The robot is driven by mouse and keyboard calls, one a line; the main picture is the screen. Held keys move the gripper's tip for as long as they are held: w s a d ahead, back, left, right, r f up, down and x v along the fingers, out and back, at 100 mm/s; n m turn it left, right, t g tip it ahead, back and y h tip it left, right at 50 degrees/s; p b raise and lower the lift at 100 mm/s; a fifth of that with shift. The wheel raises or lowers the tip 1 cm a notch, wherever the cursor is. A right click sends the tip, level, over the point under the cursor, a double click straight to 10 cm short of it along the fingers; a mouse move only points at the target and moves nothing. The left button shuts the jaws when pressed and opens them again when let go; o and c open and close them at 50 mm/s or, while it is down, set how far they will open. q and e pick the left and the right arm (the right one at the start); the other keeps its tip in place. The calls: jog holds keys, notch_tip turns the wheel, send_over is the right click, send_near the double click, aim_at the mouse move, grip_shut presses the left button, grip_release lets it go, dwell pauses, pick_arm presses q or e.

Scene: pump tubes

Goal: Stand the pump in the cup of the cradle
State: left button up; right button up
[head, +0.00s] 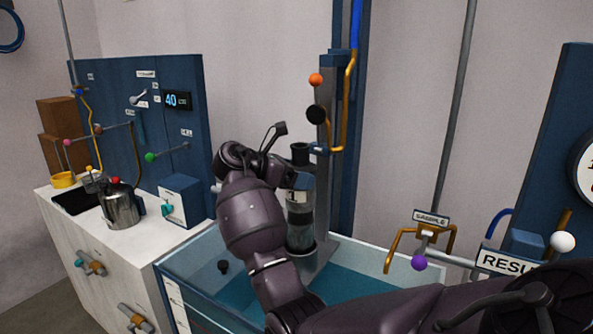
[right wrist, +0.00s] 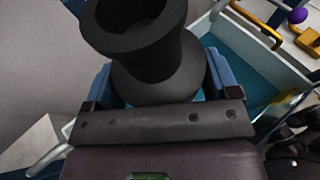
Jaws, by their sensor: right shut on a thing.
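The pump (head: 300,216) is an upright, see-through cylinder with a dark lower part and a flared black top. In the right wrist view its black top (right wrist: 150,45) fills the space between my blue fingers. My right gripper (head: 299,183) is shut on the pump just below that top; my wrist partly hides the grip in the head view. The cradle's cup (head: 301,253) shows as a dark ring around the pump's lower end, beside a grey post (head: 325,190). I cannot tell whether the pump rests on the cup's floor. My left gripper is not in view.
A glass-walled tank (head: 200,262) with teal water lies below. A blue post with an orange pipe (head: 348,105) rises close behind the pump. A hanging orange frame with a purple ball (head: 419,263) is to the right. A white counter (head: 150,226) with a metal pot (head: 119,208) stands left.

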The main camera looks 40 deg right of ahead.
aim_at(286, 193)
jog(key=shift+f+b, duration=0.5)
jog(key=shift+f, duration=2)
jog(key=o, duration=1.5)
jog(key=shift+f, duration=0.25)
jog(key=shift+o, duration=1.2)
jog(key=shift+s, duration=0.1)
jog(key=v, duration=1.2)
jog(key=shift+p, duration=0.35)
jog(key=shift+a+r, duration=0.1)
jog(key=shift+a, duration=0.05)
